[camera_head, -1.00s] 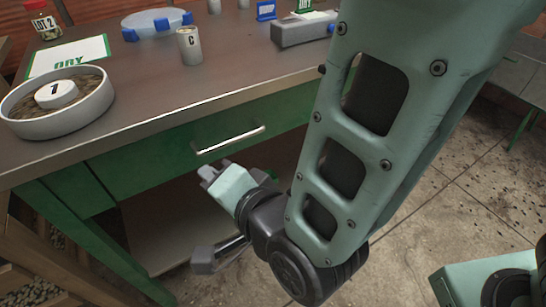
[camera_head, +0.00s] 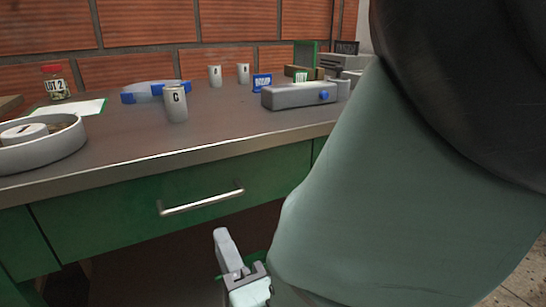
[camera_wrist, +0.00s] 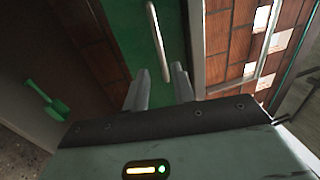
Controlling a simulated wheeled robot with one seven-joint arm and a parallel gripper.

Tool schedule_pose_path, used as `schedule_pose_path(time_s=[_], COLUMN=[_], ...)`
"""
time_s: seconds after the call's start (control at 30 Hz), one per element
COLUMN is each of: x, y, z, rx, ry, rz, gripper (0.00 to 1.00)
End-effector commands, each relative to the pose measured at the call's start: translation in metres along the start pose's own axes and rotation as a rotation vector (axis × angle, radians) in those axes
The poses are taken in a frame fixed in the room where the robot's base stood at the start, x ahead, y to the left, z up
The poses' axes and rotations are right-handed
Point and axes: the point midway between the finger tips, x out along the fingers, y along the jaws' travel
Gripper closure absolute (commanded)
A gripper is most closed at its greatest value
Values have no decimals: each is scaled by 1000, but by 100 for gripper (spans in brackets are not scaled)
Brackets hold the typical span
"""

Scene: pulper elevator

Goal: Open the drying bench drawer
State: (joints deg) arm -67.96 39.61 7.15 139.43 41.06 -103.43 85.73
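The drying bench (camera_head: 130,168) has a green drawer (camera_head: 120,225) under its top. The drawer front looks flush with the bench frame. A pale metal bar handle (camera_head: 202,197) runs across it. My gripper (camera_head: 222,235) is below the handle and apart from it in the head view. In the wrist view the gripper's two fingers (camera_wrist: 158,82) are spread with nothing between them. The handle (camera_wrist: 158,40) is ahead of the gap between them, on the green drawer front (camera_wrist: 177,35). My arm hides the right part of the bench front.
On the bench top stand a round dish (camera_head: 45,150), a can marked C (camera_head: 176,103), a grey device (camera_head: 298,95), a blue-clipped dish (camera_head: 155,90) and a jar (camera_head: 55,83). A green object (camera_wrist: 45,102) shows at left in the wrist view. The space below the drawer is dark.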

Motion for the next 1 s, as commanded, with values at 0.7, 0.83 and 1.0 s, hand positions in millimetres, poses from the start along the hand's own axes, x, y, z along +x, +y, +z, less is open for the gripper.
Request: schedule_pose_path(time_s=[0.7,0.83,1.0], x=[104,105,105], y=[0,0,0], z=[0,0,0], rx=[-1,-1,-1], ry=[-2,-2,-1], rz=[0,0,1], gripper=[74,74,88])
